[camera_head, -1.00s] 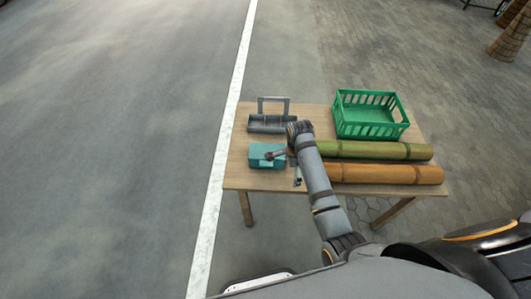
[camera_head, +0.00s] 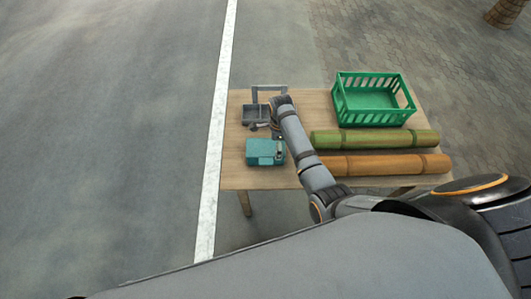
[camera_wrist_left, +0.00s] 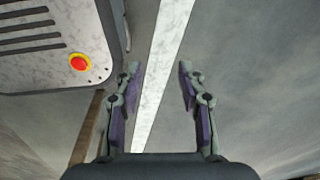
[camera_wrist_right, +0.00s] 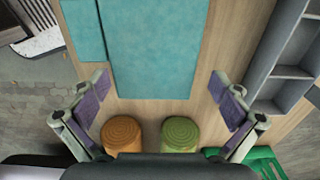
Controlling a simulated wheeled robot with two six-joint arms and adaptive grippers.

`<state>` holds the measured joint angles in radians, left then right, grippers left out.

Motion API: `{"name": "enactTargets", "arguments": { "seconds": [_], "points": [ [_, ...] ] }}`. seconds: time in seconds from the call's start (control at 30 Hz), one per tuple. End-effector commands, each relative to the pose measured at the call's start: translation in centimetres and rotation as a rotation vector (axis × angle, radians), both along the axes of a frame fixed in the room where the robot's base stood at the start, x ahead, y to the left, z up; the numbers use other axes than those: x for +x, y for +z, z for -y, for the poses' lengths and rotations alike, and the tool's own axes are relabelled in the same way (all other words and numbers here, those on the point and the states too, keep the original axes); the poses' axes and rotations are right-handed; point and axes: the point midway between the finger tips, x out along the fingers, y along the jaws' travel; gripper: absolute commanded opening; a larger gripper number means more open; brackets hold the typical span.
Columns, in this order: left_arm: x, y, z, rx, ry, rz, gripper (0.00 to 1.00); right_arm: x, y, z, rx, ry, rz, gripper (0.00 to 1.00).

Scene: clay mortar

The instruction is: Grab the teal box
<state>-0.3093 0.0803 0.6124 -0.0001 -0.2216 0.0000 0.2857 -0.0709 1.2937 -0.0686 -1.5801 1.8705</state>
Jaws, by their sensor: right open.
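The teal box (camera_head: 265,153) sits at the left front of the wooden table. In the right wrist view the teal box (camera_wrist_right: 152,48) lies ahead of and between my right fingers. My right gripper (camera_wrist_right: 168,88) is open, with one finger on each side and nothing visibly held. In the head view my right gripper (camera_head: 266,137) is over the gap between the teal box and the grey tray; its contact with them is unclear. My left gripper (camera_wrist_left: 157,72) is open and empty above the road; it does not show in the head view.
The grey compartment tray (camera_head: 255,113) with a handle stands behind the box. A green crate (camera_head: 372,100) is at the back right. A green roll (camera_head: 375,139) and an orange roll (camera_head: 385,164) lie on the table (camera_head: 315,103), right of my right arm.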

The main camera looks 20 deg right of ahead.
Motion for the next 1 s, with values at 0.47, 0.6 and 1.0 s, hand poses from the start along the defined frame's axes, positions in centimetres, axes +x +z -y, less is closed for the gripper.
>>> {"name": "enactTargets", "arguments": {
  "seconds": [0.47, 0.6, 1.0],
  "points": [
    [1.2, -0.1, 0.1, -0.002, 0.000, 0.018, 0.40, -0.8, -5.2, 0.8, 0.001, 0.000, 0.000, 1.00],
    [0.9, -0.1, 0.1, -0.001, 0.000, 0.014, 0.40, -0.8, -5.1, 0.8, 0.001, 0.000, 0.001, 1.00],
    [1.0, -0.1, 0.1, -0.001, 0.000, 0.016, 0.40, -0.9, -5.1, 0.8, 0.001, 0.000, 0.000, 0.47]
  ]
}}
